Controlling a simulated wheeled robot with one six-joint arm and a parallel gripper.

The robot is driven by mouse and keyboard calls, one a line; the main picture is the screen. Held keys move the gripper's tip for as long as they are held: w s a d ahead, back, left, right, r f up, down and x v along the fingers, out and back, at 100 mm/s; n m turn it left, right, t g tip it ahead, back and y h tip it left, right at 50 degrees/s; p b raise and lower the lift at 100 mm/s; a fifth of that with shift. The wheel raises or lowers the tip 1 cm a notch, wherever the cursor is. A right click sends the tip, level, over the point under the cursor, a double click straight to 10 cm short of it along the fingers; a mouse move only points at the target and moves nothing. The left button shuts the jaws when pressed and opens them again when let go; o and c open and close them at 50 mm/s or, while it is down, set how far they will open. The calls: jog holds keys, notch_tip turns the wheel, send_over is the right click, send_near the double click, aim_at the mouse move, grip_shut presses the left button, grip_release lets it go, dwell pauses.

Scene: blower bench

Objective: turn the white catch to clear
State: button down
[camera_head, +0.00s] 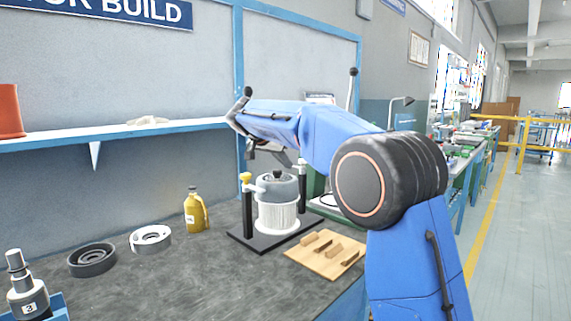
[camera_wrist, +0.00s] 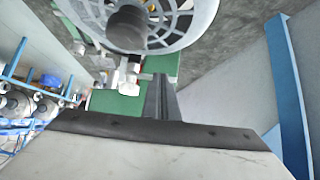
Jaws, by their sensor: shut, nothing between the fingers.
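The blower (camera_head: 278,215) stands on a black base, with a ribbed white lower body and a grey top with a dark knob. A dark post at its left carries a yellow knob (camera_head: 245,177) and a small white arm reaching toward the grey top. A small white piece (camera_head: 301,162), seemingly the white catch, tops the right post. In the wrist view a white piece (camera_wrist: 123,78) shows below the grey slotted cover (camera_wrist: 165,25). My gripper (camera_wrist: 160,80) is shut and empty, to the right of that white piece; contact cannot be told. In the head view its fingertips are hard to make out.
A yellow bottle (camera_head: 195,212), a white ring (camera_head: 150,238), a dark ring (camera_head: 92,259) and a numbered part (camera_head: 27,290) stand left on the grey bench. A wooden board (camera_head: 325,257) with small pieces lies in front right. A blue shelf (camera_head: 120,132) runs along the wall.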

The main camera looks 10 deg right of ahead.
jog(key=shift+d, duration=0.15)
dwell(0.8)
jog(key=shift+s+d, duration=0.45)
jog(key=shift+s, duration=0.05)
jog(key=shift+r, duration=0.1)
